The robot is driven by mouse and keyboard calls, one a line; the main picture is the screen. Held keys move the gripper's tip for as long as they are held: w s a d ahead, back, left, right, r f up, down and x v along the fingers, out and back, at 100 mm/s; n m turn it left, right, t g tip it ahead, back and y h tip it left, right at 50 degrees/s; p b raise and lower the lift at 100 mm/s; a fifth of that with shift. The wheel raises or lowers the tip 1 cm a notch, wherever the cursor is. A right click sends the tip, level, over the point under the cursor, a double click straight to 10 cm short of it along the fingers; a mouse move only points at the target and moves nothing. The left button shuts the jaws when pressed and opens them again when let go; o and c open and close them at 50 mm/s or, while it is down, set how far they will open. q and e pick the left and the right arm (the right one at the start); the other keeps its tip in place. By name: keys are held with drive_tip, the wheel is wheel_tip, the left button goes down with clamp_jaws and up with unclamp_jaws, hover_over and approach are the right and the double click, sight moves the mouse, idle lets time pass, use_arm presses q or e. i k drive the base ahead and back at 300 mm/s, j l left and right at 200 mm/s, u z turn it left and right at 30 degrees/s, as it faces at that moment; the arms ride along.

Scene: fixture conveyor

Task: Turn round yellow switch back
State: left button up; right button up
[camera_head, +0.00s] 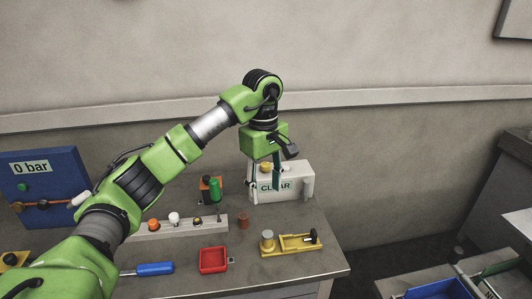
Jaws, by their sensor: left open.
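The round yellow switch (266,168) sits on a white box (292,177) marked "CLEAR" at the back right of the table. My left gripper (263,174) points down over the box. Its dark fingers are open, one on each side of the yellow switch in the picture. I cannot tell whether they touch it. The fingers hide part of the switch and of the lettering. My right gripper is not in view.
On the table (190,284) stand a yellow fixture (290,243), a red tray (213,261), a blue-handled tool (154,269), a pale strip with several knobs (184,229) and a blue "0 bar" panel (50,172). The wall (400,160) is close behind.

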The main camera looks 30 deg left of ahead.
sight(265, 166)
drive_tip(key=i+j, duration=0.7)
drive_tip(key=i, duration=0.25)
